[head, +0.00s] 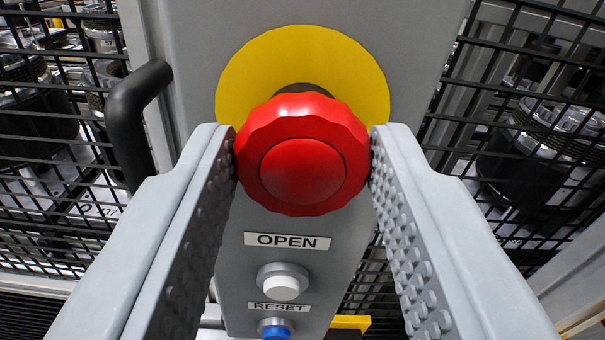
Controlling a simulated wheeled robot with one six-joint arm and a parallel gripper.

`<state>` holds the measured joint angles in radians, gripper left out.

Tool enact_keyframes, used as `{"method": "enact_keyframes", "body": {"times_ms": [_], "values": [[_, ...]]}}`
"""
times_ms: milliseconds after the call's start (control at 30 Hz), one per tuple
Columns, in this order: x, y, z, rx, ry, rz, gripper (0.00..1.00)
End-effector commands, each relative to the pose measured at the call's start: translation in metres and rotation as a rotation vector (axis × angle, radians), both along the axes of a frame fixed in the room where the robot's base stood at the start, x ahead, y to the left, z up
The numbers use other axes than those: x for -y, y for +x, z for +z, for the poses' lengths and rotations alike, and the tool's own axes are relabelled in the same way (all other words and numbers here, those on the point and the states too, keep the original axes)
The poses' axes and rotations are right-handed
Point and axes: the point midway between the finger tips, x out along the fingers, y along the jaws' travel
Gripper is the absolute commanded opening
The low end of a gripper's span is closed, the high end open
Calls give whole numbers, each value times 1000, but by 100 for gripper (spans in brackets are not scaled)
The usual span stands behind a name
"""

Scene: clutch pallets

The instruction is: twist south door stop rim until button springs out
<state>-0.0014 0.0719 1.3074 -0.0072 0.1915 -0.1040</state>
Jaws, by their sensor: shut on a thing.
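The red stop button with a faceted rim (302,154) stands out from a round yellow plate (303,60) on a grey door panel. A dark collar shows behind its top edge. My gripper (303,160) has one grey studded finger on the left and one on the right of the rim, both touching it near their tips. The gripper is shut on the rim. Whether the button is pressed in or sprung out I cannot tell from this angle.
Below the stop are an OPEN label (287,241) with a white button (282,282), and a RESET label (279,308) with a blue button (276,331). A black handle (135,122) juts out at left. Black mesh (50,150) flanks the panel, with machine parts behind it.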

Motion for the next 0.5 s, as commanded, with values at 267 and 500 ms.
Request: {"method": "enact_keyframes", "body": {"times_ms": [267,500], "values": [[1,0,0,0,172,0,14],[1,0,0,0,360,0,14]]}}
